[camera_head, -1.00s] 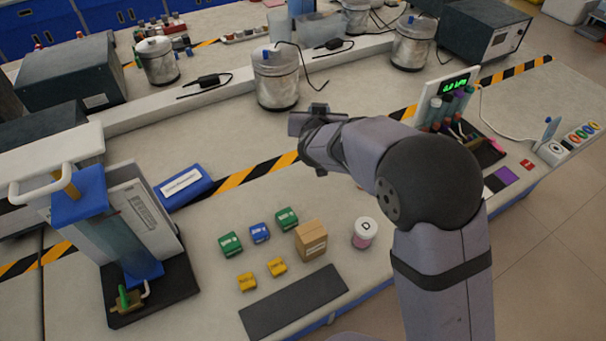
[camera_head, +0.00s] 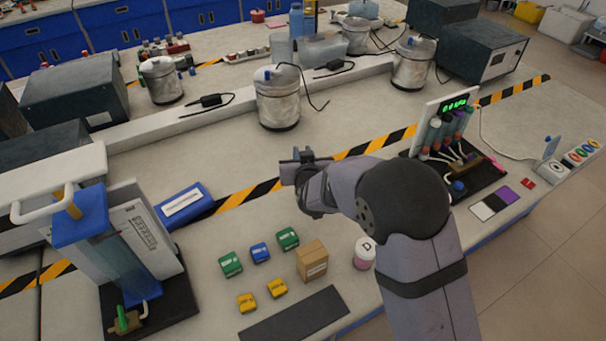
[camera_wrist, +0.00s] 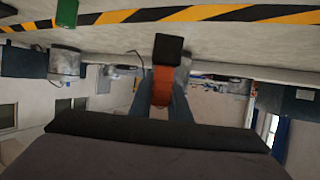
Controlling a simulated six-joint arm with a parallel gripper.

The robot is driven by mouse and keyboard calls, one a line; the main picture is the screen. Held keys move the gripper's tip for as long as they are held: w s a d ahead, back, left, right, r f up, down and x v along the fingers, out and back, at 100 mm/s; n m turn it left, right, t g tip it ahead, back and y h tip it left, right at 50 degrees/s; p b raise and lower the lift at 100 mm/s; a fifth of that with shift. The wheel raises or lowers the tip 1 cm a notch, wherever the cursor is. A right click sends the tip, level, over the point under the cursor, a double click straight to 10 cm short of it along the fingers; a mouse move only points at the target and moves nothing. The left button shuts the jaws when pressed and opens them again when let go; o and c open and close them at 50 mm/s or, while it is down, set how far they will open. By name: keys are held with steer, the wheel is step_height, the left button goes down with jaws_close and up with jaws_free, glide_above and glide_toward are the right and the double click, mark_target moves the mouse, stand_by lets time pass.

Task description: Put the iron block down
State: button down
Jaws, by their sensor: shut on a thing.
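My gripper (camera_head: 303,158) is shut on a block, held in front of the yellow-black stripe in the head view. In the wrist view my gripper (camera_wrist: 162,100) has its two grey-blue fingers on either side of a rust-orange part (camera_wrist: 162,84), with a dark block end (camera_wrist: 169,47) beyond it. I take this held piece as the iron block; no label on it is readable. In the head view it is small and mostly hidden by my gripper. Whether it touches the bench cannot be told, but it appears to be in the air.
Green blocks (camera_head: 230,264), a blue block (camera_head: 260,253), yellow blocks (camera_head: 247,302), a cardboard box (camera_head: 312,261) and a jar marked D (camera_head: 364,253) stand nearer. A dark mat (camera_head: 295,318) lies in front. A steel can (camera_head: 278,98) stands behind.

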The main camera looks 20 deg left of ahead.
steer(key=shift+f+p, duration=0.3)
steer(key=shift+f, duration=2.85)
steer(key=shift+f, duration=0.1)
steer(key=c, duration=1.7)
jaws_free()
steer(key=shift+f, duration=0.1)
steer(key=shift+o, duration=0.2)
steer(key=shift+r, duration=0.25)
steer(key=shift+s+d+r, duration=0.15)
steer(key=shift+s+d, duration=0.05)
steer(key=shift+s, duration=0.3)
steer(key=shift+b+v, duration=0.3)
steer(key=shift+v, duration=0.8)
steer(key=shift+w+r, duration=0.15)
steer(key=shift+r, duration=3.25)
